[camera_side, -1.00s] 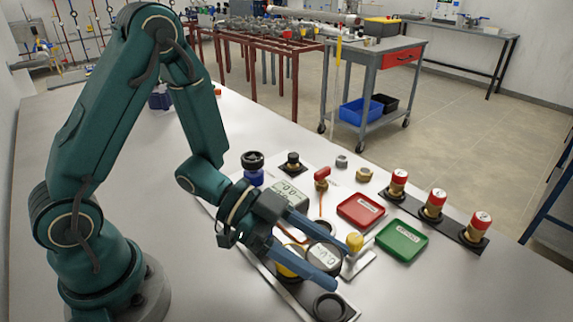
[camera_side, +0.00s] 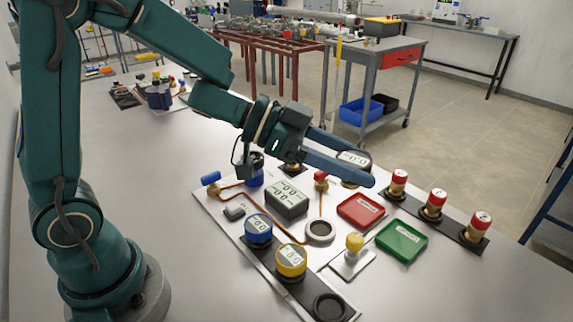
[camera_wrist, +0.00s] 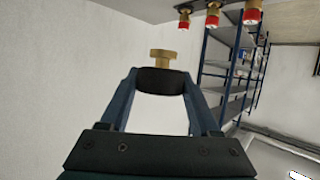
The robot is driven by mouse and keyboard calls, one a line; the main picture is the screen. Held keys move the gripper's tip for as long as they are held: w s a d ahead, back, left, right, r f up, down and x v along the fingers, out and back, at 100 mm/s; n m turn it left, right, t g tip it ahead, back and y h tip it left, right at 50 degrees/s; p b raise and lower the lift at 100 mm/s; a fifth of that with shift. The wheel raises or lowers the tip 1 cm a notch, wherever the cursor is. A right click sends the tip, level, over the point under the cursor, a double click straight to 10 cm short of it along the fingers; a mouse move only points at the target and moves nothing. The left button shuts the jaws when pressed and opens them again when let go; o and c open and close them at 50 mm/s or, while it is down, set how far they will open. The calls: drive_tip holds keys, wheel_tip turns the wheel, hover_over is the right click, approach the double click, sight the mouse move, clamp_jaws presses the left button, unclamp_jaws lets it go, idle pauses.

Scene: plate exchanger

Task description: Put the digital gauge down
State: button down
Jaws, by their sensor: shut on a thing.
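My gripper (camera_side: 362,170) is shut on a dark round digital gauge (camera_side: 353,157) and holds it above the table, behind the red tray (camera_side: 352,219). In the wrist view, the gauge's dark body (camera_wrist: 160,81) sits between the fingertips, and its brass stem (camera_wrist: 163,56) points away from the gripper. The near finger hides part of the gauge in the side view. A black strip in front holds a blue gauge (camera_side: 258,229), a yellow gauge (camera_side: 291,260) and an empty black ring (camera_side: 329,307). A grey-black ring (camera_side: 320,231) lies on the panel.
A green tray (camera_side: 403,241) lies right of the red one. Several red-capped brass fittings (camera_side: 433,204) stand on a dark strip at right. A yellow-knobbed valve (camera_side: 353,249), red-handled valve (camera_side: 321,179) and grey meter (camera_side: 286,198) stand nearby. The table's front right is clear.

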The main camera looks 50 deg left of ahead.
drive_tip(key=w+d+r+n+t+y, duration=0.2)
drive_tip(key=w+r+n+t+y, duration=0.1)
drive_tip(key=w, duration=0.2)
drive_tip(key=a+f+n+y, duration=0.1)
drive_tip(key=n+y, duration=0.1)
drive_tip(key=y, duration=0.1)
drive_tip(key=a+f+n+y, duration=0.1)
drive_tip(key=f+n+y, duration=0.1)
drive_tip(key=n+y, duration=0.1)
drive_tip(key=w+a+f+n+t+y, duration=0.1)
drive_tip(key=f+n+y, duration=0.1)
drive_tip(key=n+y, duration=0.1)
drive_tip(key=shift+a+f, duration=0.2)
drive_tip(key=shift+a, duration=0.2)
drive_tip(key=n+g+y, duration=0.1)
drive_tip(key=n+y, duration=0.3)
hover_over(320, 231)
wheel_tip(320, 231, down, 8)
drive_tip(key=shift+r, duration=0.1)
drive_tip(key=shift+f, duration=2.4)
drive_tip(key=shift+f, duration=0.2)
